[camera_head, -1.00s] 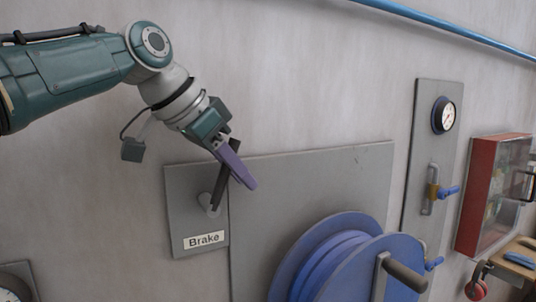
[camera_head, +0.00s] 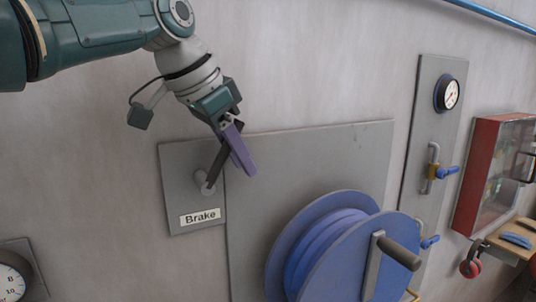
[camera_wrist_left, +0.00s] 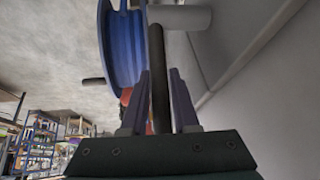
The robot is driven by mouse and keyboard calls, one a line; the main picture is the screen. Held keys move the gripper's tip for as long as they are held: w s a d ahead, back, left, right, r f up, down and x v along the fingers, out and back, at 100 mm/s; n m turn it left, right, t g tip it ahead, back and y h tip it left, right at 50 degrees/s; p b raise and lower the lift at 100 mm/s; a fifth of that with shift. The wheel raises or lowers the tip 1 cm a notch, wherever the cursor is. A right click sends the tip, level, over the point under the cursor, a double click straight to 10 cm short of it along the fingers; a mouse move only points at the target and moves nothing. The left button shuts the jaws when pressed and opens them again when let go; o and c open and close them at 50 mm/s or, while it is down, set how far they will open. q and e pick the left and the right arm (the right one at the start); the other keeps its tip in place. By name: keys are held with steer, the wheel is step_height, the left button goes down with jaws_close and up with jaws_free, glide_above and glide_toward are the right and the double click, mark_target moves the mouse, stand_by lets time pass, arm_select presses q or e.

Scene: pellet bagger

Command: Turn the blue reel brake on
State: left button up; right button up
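The reel brake is a dark lever (camera_head: 218,164) on a grey hub (camera_head: 203,183), above a "Brake" label on a grey wall plate (camera_head: 176,190). The lever leans up and to the right from the hub. My left gripper (camera_head: 241,155) is at the lever's upper part, its purple fingers pointing down and right. In the left wrist view the dark lever (camera_wrist_left: 158,75) runs between the two fingers (camera_wrist_left: 160,90), with narrow gaps beside it; the gripper looks open around it. The blue reel (camera_head: 345,250) is at lower right. My right gripper is not in view.
A grey panel (camera_head: 300,155) lies behind the reel. A gauge (camera_head: 447,93) and blue-handled valve (camera_head: 444,172) are on a strip at right, beside a red-framed cabinet (camera_head: 480,172). Another gauge (camera_head: 10,282) is at lower left. Wall left of the brake plate is clear.

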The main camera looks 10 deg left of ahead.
arm_select(q)
steer(key=shift+o, duration=1.4)
steer(key=shift+r, duration=0.2)
steer(key=b+v, duration=0.5)
steer(key=v, duration=0.4)
steer(key=shift+s+a+r+b, duration=0.15)
steer(key=shift+s+r+b, duration=0.05)
steer(key=shift+r+b, duration=0.1)
